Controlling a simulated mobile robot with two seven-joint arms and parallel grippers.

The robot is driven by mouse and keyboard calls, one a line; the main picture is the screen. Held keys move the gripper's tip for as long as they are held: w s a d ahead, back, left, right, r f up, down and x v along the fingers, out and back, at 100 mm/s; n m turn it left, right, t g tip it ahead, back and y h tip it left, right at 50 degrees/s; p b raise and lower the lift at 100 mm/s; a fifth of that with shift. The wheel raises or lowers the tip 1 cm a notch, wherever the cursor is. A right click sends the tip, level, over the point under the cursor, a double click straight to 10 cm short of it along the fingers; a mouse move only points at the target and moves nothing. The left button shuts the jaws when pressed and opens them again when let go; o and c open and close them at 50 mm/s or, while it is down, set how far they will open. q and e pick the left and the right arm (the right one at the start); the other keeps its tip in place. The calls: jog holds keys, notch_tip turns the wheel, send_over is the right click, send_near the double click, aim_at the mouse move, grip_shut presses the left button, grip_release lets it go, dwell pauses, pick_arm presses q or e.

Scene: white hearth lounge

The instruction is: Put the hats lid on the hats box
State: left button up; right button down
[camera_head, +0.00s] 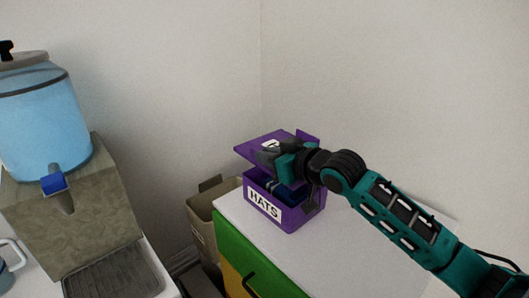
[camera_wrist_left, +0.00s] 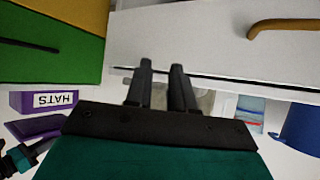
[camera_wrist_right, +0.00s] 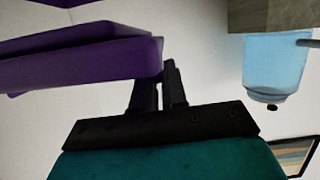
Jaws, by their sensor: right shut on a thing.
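The purple hats box (camera_head: 292,216), with a white HATS label on its front, stands on the white top of a cabinet. Its top is partly uncovered. The purple hats lid (camera_head: 254,147) is above the box, tilted and apart from it at the front. My right gripper (camera_head: 270,156) is shut on the lid, which also fills the left of the right wrist view (camera_wrist_right: 90,62). The box shows upside down in the left wrist view (camera_wrist_left: 20,103). My left gripper (camera_wrist_left: 161,68) is slightly open and empty, with a gap between its fingers.
The cabinet top (camera_head: 350,255) is clear in front and right of the box. A beige bin (camera_head: 203,221) stands left of the cabinet. A blue water dispenser (camera_head: 45,120) is at far left. Walls close off the back. A drawer handle (camera_wrist_left: 285,25) is near my left gripper.

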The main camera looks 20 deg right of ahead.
aim_at(269, 174)
jog(key=shift+f, duration=1.05)
notch_tip(269, 174, down, 3)
jog(key=b, duration=0.2)
jog(key=shift+r+b, duration=0.15)
jog(key=shift+b, duration=0.15)
jog(key=shift+f, duration=0.85)
jog(key=c, duration=1.1)
grip_release()
jog(key=v, duration=1.3)
jog(key=shift+s, duration=0.1)
